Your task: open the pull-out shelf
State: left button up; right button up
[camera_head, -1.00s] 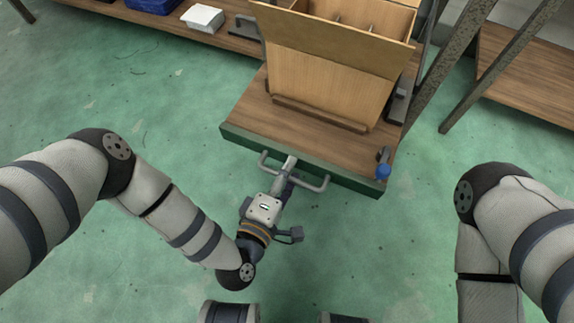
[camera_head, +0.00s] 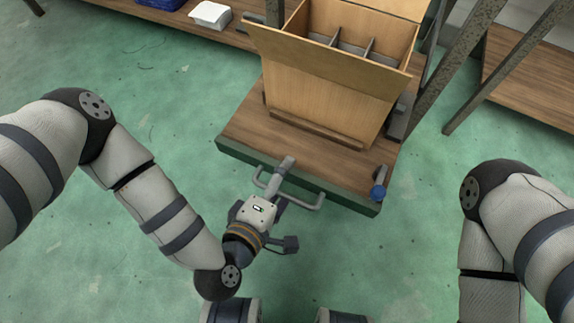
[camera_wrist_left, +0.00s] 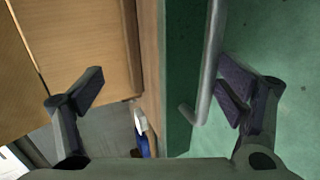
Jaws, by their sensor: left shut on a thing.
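The pull-out shelf (camera_head: 235,132) is a wooden board with a dark green front edge, standing out from the rack towards me. Its grey bar handle (camera_head: 312,205) runs along the front; it also shows in the left wrist view (camera_wrist_left: 209,62).
An open wooden box (camera_head: 325,92) with dividers stands on the shelf. A metal rack post (camera_head: 450,70) rises to the right. A white container (camera_head: 211,14) lies on the rack behind. Green floor in front is clear.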

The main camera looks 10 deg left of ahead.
pick_arm(q)
jog(key=shift+s+a+r+p, duration=0.25)
jog(key=shift+s+r+p, duration=0.25)
jog(key=shift+s+r, duration=0.45)
jog(key=c, duration=0.8)
jog(key=shift+s+a+r+p, duration=0.2)
jog(key=shift+s+a+p, duration=0.4)
jog(key=shift+s, duration=0.85)
jog(key=shift+s+a+r+p, duration=0.15)
jog(key=shift+s+a+p, duration=0.35)
jog(key=shift+s, duration=1)
jog(key=shift+s+a+r+p, duration=0.3)
jog(key=shift+s+p, duration=0.5)
jog(key=shift+s, duration=0.65)
pick_arm(e)
jog(key=shift+t, duration=0.4)
jog(key=shift+w+d+r, duration=0.1)
jog(key=shift+w+r, duration=0.15)
jog(key=shift+r, duration=0.45)
jog(key=shift+w+r, duration=0.2)
jog(key=shift+r, duration=0.55)
jog(key=shift+w+d+r, duration=0.1)
jog(key=shift+w+r, duration=0.15)
jog(key=shift+r, duration=0.45)
pick_arm(q)
jog(key=shift+f, duration=0.1)
pick_arm(e)
jog(key=shift+r, duration=0.1)
